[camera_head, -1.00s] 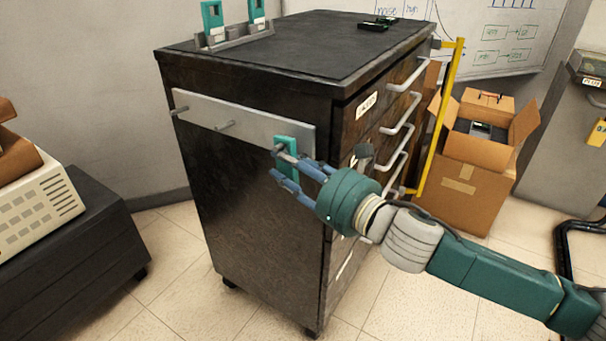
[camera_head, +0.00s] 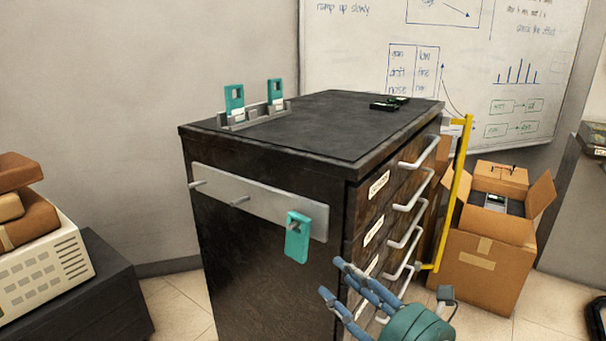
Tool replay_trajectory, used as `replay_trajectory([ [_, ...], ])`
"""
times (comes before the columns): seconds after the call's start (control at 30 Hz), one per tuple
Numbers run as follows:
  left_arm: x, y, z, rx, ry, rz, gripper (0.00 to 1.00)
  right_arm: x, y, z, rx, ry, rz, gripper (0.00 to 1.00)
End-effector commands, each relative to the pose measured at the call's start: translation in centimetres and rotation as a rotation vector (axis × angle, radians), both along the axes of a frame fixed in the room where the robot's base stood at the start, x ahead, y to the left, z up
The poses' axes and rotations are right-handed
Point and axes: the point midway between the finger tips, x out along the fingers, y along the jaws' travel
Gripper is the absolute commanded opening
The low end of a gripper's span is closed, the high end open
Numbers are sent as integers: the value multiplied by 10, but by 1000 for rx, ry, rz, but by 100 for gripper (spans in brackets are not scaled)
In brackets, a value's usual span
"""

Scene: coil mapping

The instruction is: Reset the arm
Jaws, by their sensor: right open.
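My right gripper (camera_head: 333,276) is open and empty at the lower middle, in front of the cabinet's near corner. It is apart from the teal tag-like piece (camera_head: 298,243), which hangs on the right end of the grey peg strip (camera_head: 265,204) on the cabinet's side. Two other pegs on the strip are bare. Two similar teal pieces (camera_head: 235,99) (camera_head: 275,91) stand upright in a grey holder (camera_head: 240,122) on top of the black cabinet (camera_head: 335,135). Most of my right arm is below the picture. My left gripper is not in view.
White drawer handles (camera_head: 419,153) and a yellow upright bar (camera_head: 457,190) stick out at the cabinet's right. An open cardboard box (camera_head: 481,273) stands behind the bar. A dark low unit with a beige device (camera_head: 42,258) is at the left. Tiled floor shows between.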

Motion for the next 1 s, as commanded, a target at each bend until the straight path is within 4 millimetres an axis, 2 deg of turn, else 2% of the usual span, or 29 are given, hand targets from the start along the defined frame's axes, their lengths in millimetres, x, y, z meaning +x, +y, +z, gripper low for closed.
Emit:
replay_trajectory([
  [0.03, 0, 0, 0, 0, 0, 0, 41, -1, -3, -24, 185, 158, -77, 41],
  [0.07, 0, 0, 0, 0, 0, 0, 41, -2, -9, -38, 305, 257, -138, 41],
  [0.17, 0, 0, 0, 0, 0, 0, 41, -14, -36, -100, 709, 582, -390, 41],
  [0.2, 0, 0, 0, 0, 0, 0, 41, -25, -48, -128, 863, 701, -507, 41],
  [0.3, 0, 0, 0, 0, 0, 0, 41, -61, -74, -188, 1184, 920, -792, 41],
  [0.4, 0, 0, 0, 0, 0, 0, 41, -102, -91, -235, 1417, 1053, -1047, 41],
  [0.5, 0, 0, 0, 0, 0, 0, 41, -140, -102, -268, 1584, 1124, -1264, 41],
  [0.6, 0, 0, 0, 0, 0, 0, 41, -177, -109, -293, 1712, 1163, -1459, 41],
  [0.8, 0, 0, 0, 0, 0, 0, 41, -247, -117, -328, 1903, 1167, -1823, 41],
  [0.87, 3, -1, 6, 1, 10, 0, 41, -243, -117, -321, 1902, 1165, -1835, 41],
  [1.0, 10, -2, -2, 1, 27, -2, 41, -235, -116, -329, 1883, 1172, -1847, 41],
])
